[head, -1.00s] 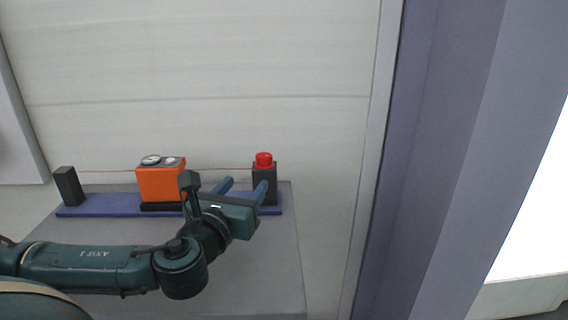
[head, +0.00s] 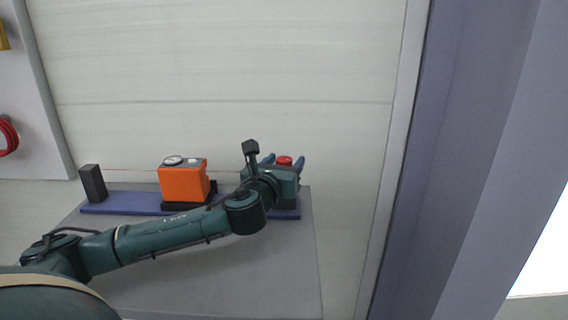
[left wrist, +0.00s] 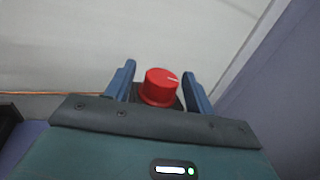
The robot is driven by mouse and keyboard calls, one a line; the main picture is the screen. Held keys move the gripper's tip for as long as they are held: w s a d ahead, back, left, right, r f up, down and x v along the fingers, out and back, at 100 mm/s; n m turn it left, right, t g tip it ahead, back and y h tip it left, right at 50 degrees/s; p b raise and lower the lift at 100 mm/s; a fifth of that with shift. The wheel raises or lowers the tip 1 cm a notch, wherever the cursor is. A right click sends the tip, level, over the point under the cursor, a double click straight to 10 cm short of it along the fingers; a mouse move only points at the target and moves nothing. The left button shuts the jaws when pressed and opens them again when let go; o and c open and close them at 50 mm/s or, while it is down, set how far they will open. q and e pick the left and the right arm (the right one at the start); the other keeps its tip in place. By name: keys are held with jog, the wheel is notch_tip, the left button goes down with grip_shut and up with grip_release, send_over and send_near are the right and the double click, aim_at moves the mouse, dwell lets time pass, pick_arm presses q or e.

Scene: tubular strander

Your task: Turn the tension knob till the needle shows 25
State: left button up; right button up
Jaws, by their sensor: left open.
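The red tension knob (head: 284,161) sits on top of a dark post at the right end of the blue base; my left gripper hides most of the post. My left gripper (head: 286,160) is open, with its blue fingers on either side of the knob. In the left wrist view the knob (left wrist: 159,87) stands between the two fingers (left wrist: 158,84), with gaps on both sides and a white mark on its top. The orange box (head: 184,184) carries a round white dial (head: 173,160) on top; its needle is too small to read. My right gripper is not in view.
The blue base (head: 130,203) lies on a grey table (head: 240,270). A dark post (head: 93,183) stands at its left end, and a thin wire runs along toward the knob. A purple upright (head: 450,160) stands to the right. The table front is mostly clear.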

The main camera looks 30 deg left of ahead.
pick_arm(q)
jog(key=shift+c, duration=0.2)
jog(key=c, duration=0.9)
jog(key=shift+m+h, duration=0.3)
jog(key=shift+h, duration=0.2)
